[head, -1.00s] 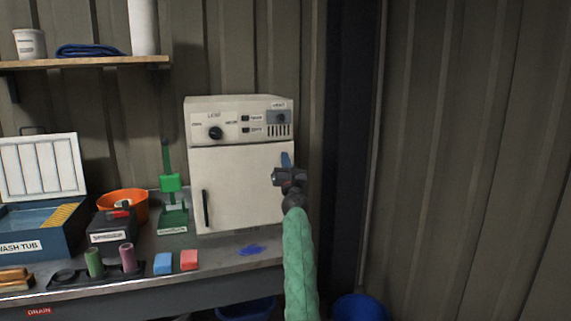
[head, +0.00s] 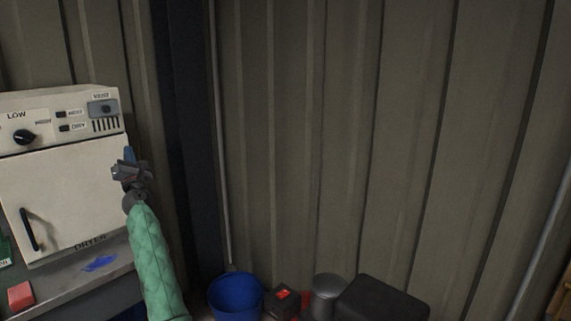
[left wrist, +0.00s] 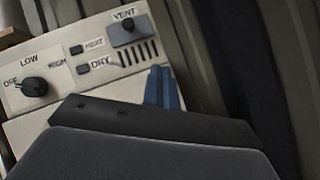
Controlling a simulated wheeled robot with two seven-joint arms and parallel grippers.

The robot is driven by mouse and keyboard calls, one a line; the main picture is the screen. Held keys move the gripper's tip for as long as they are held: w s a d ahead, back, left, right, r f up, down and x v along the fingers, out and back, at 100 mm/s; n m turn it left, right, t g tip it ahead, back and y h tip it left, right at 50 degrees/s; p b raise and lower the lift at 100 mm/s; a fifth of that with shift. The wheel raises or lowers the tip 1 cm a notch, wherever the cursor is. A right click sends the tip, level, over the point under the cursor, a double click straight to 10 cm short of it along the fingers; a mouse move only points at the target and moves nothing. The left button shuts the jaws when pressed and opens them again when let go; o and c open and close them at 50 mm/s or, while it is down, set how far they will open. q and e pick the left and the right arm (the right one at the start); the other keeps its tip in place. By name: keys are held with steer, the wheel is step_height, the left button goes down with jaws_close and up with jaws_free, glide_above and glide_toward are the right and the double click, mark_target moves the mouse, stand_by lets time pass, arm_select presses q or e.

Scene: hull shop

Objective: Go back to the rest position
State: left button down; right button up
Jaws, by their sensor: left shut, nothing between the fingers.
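My left gripper (head: 129,160) is shut and empty, its blue fingers pointing up in front of the right side of the cream dryer (head: 60,190). My left arm in its green quilted sleeve comes up from below. In the left wrist view the shut blue fingers (left wrist: 163,88) show below the dryer's vent slots, with the control panel (left wrist: 80,60) behind them. I cannot tell whether the fingers touch the dryer. My right gripper is not in view.
The workbench (head: 75,283) carries a red block (head: 20,296) and a blue patch (head: 100,263). On the floor stand a blue bucket (head: 235,297), a small dark box (head: 285,300), a grey cylinder (head: 327,296) and a black case (head: 380,301). A corrugated wall (head: 370,130) closes the back.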

arm_select(q)
steer(key=d+r+m+h, duration=0.2)
steer(key=d+m+h, duration=1.15)
steer(key=m, duration=0.95)
steer(key=s+d+f+m+g+h, duration=0.1)
steer(key=s+d+f+m+g, duration=0.3)
steer(key=f, duration=0.4)
steer(key=s+d+f+m+g+h, duration=0.1)
steer(key=s+d+f+m+g, duration=0.2)
steer(key=d+f+m, duration=0.4)
steer(key=s+d+f+m+g+y, duration=0.1)
steer(key=s+d+f+g, duration=0.25)
steer(key=s+f, duration=1.1)
steer(key=s+d+f+m+g+y, duration=0.1)
steer(key=s+d+f+g, duration=0.3)
steer(key=s+f, duration=1.05)
steer(key=s+d+f+g, duration=0.2)
steer(key=s+f, duration=0.9)
steer(key=s, duration=0.3)
steer(key=s+d+f+m+g, duration=0.1)
steer(key=s+d+f+g, duration=0.1)
steer(key=s+f, duration=1)
steer(key=shift+s+d+f+g, duration=0.25)
steer(key=shift+s+g, duration=0.2)
steer(key=shift+s, duration=0.45)
